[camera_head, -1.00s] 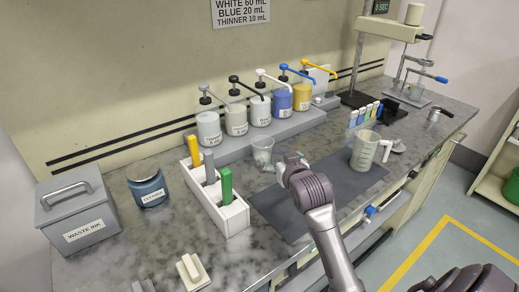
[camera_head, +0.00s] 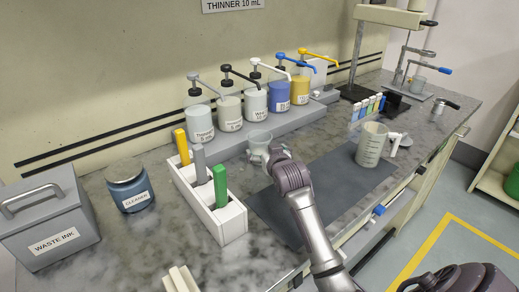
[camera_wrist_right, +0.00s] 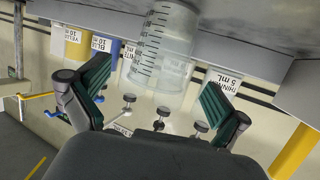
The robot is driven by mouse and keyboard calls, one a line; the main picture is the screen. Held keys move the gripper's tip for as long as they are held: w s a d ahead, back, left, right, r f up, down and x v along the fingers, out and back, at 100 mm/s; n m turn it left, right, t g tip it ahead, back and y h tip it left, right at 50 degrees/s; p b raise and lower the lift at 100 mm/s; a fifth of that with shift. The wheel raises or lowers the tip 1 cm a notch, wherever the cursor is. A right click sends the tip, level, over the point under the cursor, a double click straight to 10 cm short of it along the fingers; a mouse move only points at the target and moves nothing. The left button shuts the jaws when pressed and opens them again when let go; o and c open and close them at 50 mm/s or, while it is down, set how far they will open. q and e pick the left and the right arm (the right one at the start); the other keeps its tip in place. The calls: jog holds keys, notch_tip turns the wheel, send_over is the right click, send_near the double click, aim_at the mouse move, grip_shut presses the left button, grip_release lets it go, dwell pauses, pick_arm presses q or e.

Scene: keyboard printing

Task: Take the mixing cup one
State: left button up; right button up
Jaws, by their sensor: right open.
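A clear mixing cup (camera_head: 258,138) stands on the counter in front of the pump bottles. In the right wrist view the clear cup (camera_wrist_right: 160,50), with dark graduation marks, appears between and beyond the two finger pads. My right gripper (camera_head: 268,158) is open and empty at the cup's near right side, partly hiding its lower part. Its green-padded fingers (camera_wrist_right: 155,95) are spread wide in the wrist view. Whether they touch the cup cannot be told. A second, larger graduated cup (camera_head: 371,146) stands on the dark mat to the right.
Pump bottles (camera_head: 230,114) line a grey riser (camera_head: 212,150) behind the cup. A white rack (camera_head: 233,222) with coloured sticks stands to the left, then a cleaner jar (camera_head: 130,190) and waste ink box (camera_head: 50,232). The dark mat (camera_head: 335,180) is mostly clear.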

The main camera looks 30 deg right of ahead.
aim_at(259, 131)
jog(key=shift+f+x, duration=0.1)
jog(key=shift+x, duration=1.6)
jog(key=shift+f+x, duration=0.15)
jog(key=shift+x, duration=1.6)
jog(key=shift+s+a, duration=0.1)
jog(key=shift+a, duration=0.1)
jog(key=shift+c, duration=0.2)
jog(key=c, duration=1.2)
jog(key=shift+r, duration=0.5)
jog(key=r, duration=0.3)
jog(key=shift+s+d+r, duration=0.1)
jog(key=shift+d+r, duration=0.2)
jog(key=shift+d, duration=0.1)
jog(key=s+d+r+b, duration=0.1)
jog(key=s+d+r, duration=0.4)
jog(key=d, duration=0.4)
jog(key=shift+d+r, duration=0.35)
jog(key=shift+r, duration=0.4)
